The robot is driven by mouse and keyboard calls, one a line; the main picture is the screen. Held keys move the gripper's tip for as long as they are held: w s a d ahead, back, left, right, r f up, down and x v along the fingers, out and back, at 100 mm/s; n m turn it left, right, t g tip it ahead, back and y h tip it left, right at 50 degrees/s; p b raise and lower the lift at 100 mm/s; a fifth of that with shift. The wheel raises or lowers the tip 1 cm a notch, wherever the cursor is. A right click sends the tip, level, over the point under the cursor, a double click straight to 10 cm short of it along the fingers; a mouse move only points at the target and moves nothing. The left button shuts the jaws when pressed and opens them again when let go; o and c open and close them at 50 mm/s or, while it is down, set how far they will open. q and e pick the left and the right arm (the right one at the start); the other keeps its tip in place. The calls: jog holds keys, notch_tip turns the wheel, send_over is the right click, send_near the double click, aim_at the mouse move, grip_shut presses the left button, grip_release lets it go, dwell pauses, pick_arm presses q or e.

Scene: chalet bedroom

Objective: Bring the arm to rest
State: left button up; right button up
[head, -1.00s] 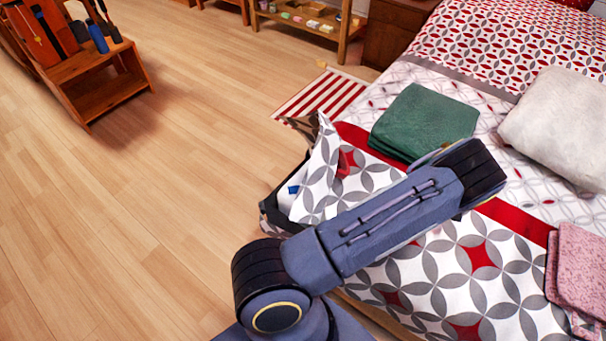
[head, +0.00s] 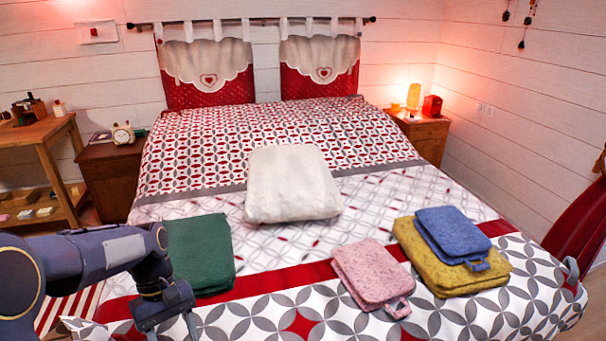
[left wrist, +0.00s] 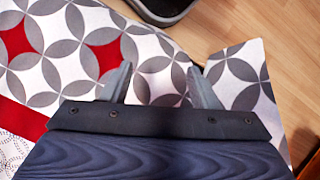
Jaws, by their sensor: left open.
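My left arm reaches in from the left in the head view. Its gripper (head: 172,328) hangs over the bed's front left corner, in front of the green folded cloth (head: 202,254). In the left wrist view the two fingers stand apart with nothing between them; this gripper (left wrist: 160,78) is open above the patterned bedspread (left wrist: 62,62). My right gripper is not in view.
On the bed lie a white folded blanket (head: 292,184), a pink cloth (head: 372,274), and a blue cloth (head: 455,234) on a yellow one (head: 420,262). A dark-rimmed container (left wrist: 165,17) stands on the wooden floor (left wrist: 265,22) beside the bed.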

pick_arm(q)
jog(key=s+d+r+m+t+h, duration=0.1)
jog(key=s+d+r+m+t, duration=0.15)
jog(key=s+r+t, duration=0.4)
jog(key=s+d+r+m+t+h, duration=0.1)
jog(key=s+d+m+t, duration=0.2)
jog(key=s, duration=0.6)
notch_tip(320, 180, up, 12)
jog(key=m+p, duration=0.1)
jog(key=p, duration=1.1)
jog(key=shift+w+a+r, duration=0.2)
jog(key=shift+a, duration=0.2)
